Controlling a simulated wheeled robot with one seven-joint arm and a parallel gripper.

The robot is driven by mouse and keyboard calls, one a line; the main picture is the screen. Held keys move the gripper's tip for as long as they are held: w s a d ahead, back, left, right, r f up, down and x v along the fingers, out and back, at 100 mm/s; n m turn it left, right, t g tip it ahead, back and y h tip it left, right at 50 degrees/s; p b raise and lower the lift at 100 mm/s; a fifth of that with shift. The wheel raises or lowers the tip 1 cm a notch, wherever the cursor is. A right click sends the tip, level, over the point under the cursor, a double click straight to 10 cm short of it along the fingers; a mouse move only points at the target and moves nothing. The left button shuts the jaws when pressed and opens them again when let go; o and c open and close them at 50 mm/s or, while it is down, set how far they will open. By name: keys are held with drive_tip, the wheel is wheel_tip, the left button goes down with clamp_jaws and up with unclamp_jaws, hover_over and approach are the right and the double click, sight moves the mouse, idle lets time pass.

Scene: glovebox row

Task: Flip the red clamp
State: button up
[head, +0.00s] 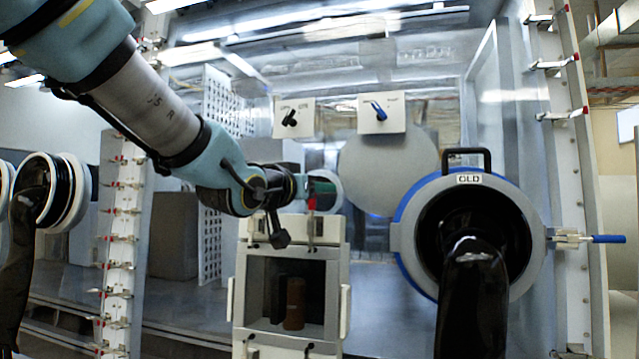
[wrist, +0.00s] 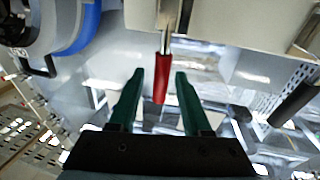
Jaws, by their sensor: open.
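The red clamp (head: 311,203) is at the top of the small white box, its red handle pointing up. In the wrist view its red handle (wrist: 161,82) hangs from a metal shank and shows between the two green fingers. My gripper (head: 312,187) is at the handle's height in the head view. In the wrist view my gripper (wrist: 160,73) is open, with one finger on each side of the handle and visible gaps between. Part of the clamp is hard to make out in the head view.
The white box (head: 240,300) has an open front with a brown cylinder (head: 295,303) inside. A round blue-rimmed port (head: 405,235) with a black glove is to the right. A blue-handled clamp (head: 608,239) sticks out beside it. Clamps line both white posts.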

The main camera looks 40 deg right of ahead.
drive_tip(key=shift+x, duration=0.85)
clamp_jaws()
idle(0.9)
